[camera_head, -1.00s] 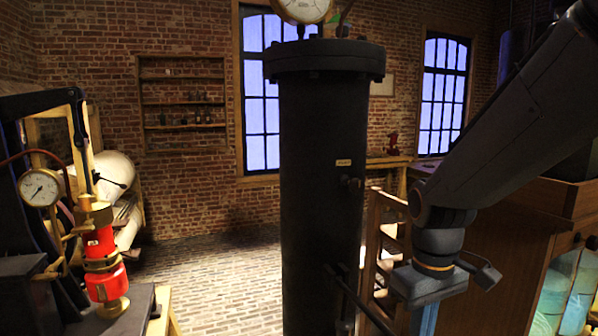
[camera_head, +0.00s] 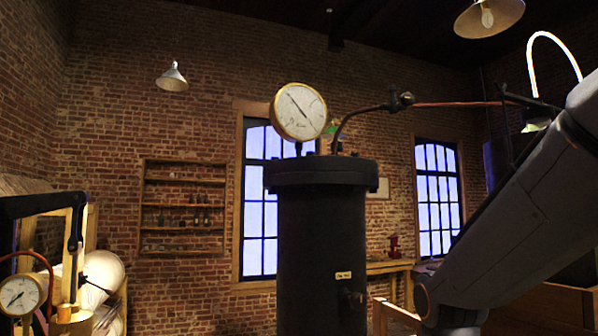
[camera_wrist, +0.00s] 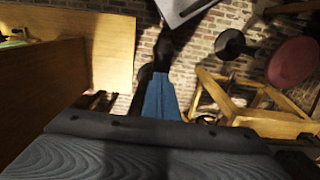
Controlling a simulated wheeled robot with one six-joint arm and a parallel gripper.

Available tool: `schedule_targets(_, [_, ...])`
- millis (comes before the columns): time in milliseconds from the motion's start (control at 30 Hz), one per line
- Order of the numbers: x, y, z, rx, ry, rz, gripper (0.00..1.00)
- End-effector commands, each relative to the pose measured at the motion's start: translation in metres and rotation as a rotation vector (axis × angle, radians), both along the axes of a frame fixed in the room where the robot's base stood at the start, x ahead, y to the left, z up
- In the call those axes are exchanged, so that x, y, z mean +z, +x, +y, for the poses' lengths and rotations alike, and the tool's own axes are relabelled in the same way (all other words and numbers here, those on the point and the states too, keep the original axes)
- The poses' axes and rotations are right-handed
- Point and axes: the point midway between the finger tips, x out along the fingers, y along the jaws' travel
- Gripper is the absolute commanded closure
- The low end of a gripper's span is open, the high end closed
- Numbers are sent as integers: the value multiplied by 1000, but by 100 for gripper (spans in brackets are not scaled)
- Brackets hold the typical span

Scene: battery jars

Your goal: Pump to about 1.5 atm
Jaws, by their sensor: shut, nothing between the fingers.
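The tall dark metal cylinder (camera_head: 322,235) stands upright in the middle of the head view. A round white brass-rimmed gauge (camera_head: 299,111) sits on top of it; its needle points to the upper left and its numbers are too small to read. A second gauge (camera_head: 20,294) is on the machine at the left edge, its needle pointing to the lower left. My gripper is below the head view's frame. In the wrist view my gripper (camera_wrist: 162,98) shows as a blue-grey wedge, shut and empty. A dark rod-like shape (camera_wrist: 162,52) lies beyond it; I cannot tell whether they touch.
A copper pipe (camera_head: 455,104) runs right from the cylinder's top. Shelves (camera_head: 184,205) stand on the far brick wall. In the wrist view a wooden panel (camera_wrist: 105,50) is at left, and a wooden frame (camera_wrist: 235,100) and red round seat-like shape (camera_wrist: 292,62) are at right.

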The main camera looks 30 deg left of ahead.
Motion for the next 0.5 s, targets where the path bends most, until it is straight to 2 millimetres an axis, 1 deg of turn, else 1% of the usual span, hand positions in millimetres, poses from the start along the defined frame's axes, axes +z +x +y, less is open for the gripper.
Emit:
schedule_targets(33, [-11, 0, 0, 0, 0, 1, 100])
schedule_targets(500, [-80, 1, 0, 1, -1, 1, 100])
